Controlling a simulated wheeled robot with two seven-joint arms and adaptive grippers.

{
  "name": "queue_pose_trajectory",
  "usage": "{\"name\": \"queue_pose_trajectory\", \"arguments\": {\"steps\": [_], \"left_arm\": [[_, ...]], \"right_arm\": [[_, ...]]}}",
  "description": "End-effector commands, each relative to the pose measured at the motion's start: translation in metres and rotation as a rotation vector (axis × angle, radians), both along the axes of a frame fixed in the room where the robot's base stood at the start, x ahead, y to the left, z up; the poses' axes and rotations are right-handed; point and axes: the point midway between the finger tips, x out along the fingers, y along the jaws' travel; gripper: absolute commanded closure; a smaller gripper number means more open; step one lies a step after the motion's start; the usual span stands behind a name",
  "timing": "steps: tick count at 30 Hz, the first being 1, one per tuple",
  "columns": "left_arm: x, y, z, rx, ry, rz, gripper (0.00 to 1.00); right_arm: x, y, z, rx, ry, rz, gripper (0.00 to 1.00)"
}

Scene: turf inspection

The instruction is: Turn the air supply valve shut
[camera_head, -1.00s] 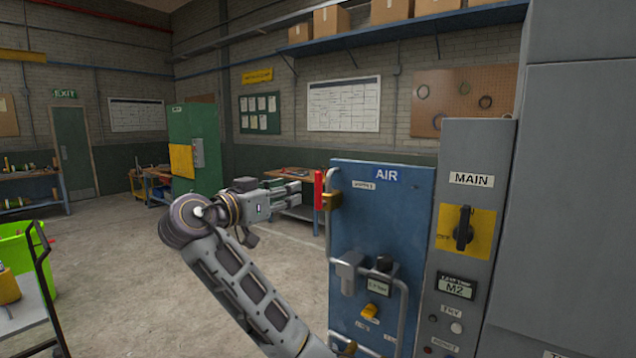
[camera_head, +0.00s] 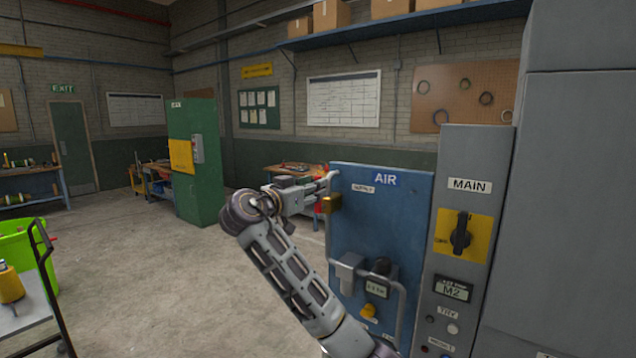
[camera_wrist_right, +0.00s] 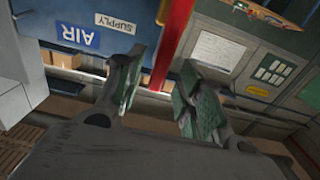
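The blue air panel (camera_head: 380,235) stands right of centre in the head view, with its AIR sign at the top. The brass valve body (camera_head: 331,203) sits at its upper left edge. My right gripper (camera_head: 322,186) reaches this edge from the left, just above the brass body, and largely hides the red handle there. In the right wrist view, the red handle (camera_wrist_right: 174,42) comes down from the top between the two spread fingers of my right gripper (camera_wrist_right: 164,70). The fingers are apart; I cannot tell whether either touches the handle. My left gripper is not in view.
A grey bent pipe rail (camera_head: 400,310) stands out from the panel's lower part. The grey MAIN cabinet (camera_head: 472,200) adjoins it on the right. A trolley with a green bin (camera_head: 22,245) is at far left. The floor between is clear.

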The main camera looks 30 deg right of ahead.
Motion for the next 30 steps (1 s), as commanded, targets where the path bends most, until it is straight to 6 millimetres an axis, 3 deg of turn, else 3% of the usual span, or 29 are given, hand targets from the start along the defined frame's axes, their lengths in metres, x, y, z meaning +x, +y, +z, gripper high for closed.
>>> {"name": "queue_pose_trajectory", "arguments": {"steps": [9,20,30], "left_arm": [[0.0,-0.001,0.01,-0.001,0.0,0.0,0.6],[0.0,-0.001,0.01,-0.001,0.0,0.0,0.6],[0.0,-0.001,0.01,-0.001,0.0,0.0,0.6]], "right_arm": [[0.011,-0.026,0.001,-0.001,0.002,0.0,0.62],[0.012,-0.028,0.0,0.001,0.001,0.0,0.62],[0.012,-0.028,0.0,0.001,0.001,0.0,1.0]]}}
